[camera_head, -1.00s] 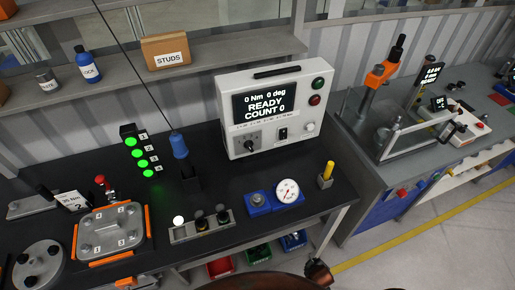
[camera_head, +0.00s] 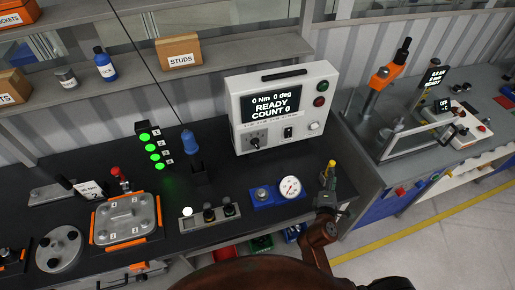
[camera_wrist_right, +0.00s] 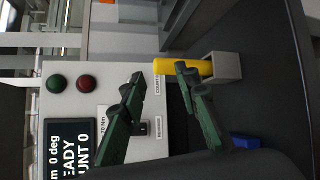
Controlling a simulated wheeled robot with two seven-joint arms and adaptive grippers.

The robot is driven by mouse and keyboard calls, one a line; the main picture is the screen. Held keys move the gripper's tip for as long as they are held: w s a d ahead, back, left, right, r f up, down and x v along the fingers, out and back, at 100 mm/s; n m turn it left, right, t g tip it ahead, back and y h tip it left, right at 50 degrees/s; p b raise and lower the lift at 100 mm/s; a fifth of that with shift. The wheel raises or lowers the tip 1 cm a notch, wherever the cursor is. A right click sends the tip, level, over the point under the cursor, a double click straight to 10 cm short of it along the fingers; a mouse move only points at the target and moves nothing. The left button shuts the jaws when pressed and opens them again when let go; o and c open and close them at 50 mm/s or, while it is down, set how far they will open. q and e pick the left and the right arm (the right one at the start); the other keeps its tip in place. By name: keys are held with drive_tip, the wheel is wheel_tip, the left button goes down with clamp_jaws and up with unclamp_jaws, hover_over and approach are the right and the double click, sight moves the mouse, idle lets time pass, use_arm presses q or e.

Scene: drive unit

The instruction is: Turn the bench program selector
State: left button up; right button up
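The bench controller (camera_head: 283,105) is a white box at the back of the dark bench, its screen reading "0 Nm 0 deg READY COUNT 0". Its selector, a black knob (camera_head: 255,143), sits low on the left of the front panel under a row of small marks. My right gripper (camera_head: 327,184) is at the bench's right front, to the right of and below the controller, apart from the knob. In the right wrist view its two green fingers (camera_wrist_right: 160,84) are spread with nothing held; the controller (camera_wrist_right: 108,90) appears sideways behind them, and the knob is not visible. My left gripper is out of view.
A yellow-topped tool (camera_head: 331,164) stands close beside my right gripper; its yellow body (camera_wrist_right: 183,66) shows near one finger. A blue gauge block (camera_head: 277,192) and a button strip (camera_head: 209,216) lie in front of the controller. A blue-handled tool (camera_head: 190,142) stands left of it.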

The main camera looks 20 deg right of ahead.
drive_tip(key=w+a+r+n+t+y, duration=0.1)
drive_tip(key=w+a+r+n+t, duration=0.2)
drive_tip(key=w+a+n, duration=0.4)
drive_tip(key=n+t+y, duration=0.2)
drive_tip(key=n+y, duration=0.7)
drive_tip(key=n, duration=0.9)
approach(257, 146)
drive_tip(key=w, duration=0.7)
drive_tip(key=shift+w+a+f, duration=0.3)
drive_tip(key=shift+w, duration=0.7)
drive_tip(key=shift+c, duration=0.6)
clamp_jaws()
